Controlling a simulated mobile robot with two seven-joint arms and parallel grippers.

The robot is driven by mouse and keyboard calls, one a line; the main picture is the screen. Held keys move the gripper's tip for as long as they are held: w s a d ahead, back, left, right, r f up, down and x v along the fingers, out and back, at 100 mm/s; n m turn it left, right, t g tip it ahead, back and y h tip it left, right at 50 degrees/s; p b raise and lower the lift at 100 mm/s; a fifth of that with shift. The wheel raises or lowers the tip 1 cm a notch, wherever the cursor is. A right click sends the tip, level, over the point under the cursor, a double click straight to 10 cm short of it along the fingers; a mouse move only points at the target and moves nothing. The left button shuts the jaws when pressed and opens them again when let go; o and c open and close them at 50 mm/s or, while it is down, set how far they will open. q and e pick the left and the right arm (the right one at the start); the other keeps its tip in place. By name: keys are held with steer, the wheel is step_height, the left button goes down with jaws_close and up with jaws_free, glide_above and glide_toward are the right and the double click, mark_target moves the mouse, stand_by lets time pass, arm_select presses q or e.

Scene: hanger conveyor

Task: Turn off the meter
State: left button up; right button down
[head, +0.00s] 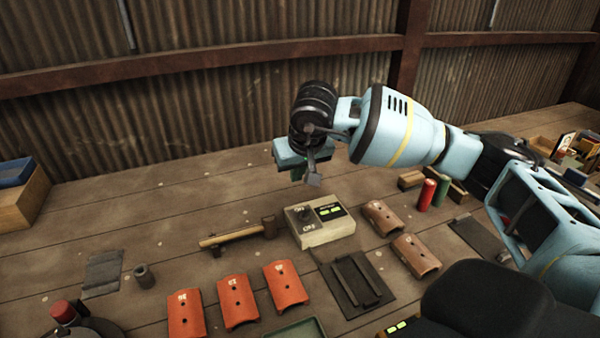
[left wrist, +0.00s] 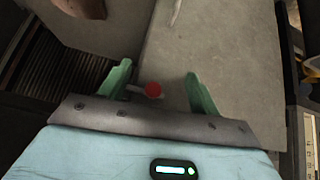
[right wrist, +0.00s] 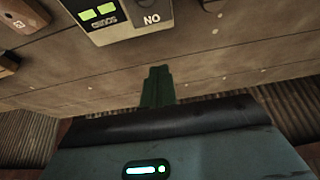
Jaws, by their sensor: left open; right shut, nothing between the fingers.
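The meter (head: 335,229) is a beige box on the wooden bench. It has a dark panel with two lit green displays and a dark round knob with lettering around it, whose exact setting I cannot read. In the right wrist view the meter (right wrist: 147,28) is upside down at the top edge, partly cut off, with its displays lit. My right gripper (right wrist: 157,72) is shut and empty. In the head view it hangs above and behind the meter, apart from it.
Several orange curved plates (head: 238,301) lie in front of the meter, with brown ones (head: 415,254) to its right. A wooden-handled hammer (head: 232,237) lies to its left. Red and green cylinders (head: 426,195) stand at right. The bench behind is mostly clear up to the corrugated wall.

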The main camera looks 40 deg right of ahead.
steer(key=s+a+r, duration=0.2)
steer(key=s+r, duration=0.5)
stand_by(0.3)
steer(key=shift+s, duration=0.1)
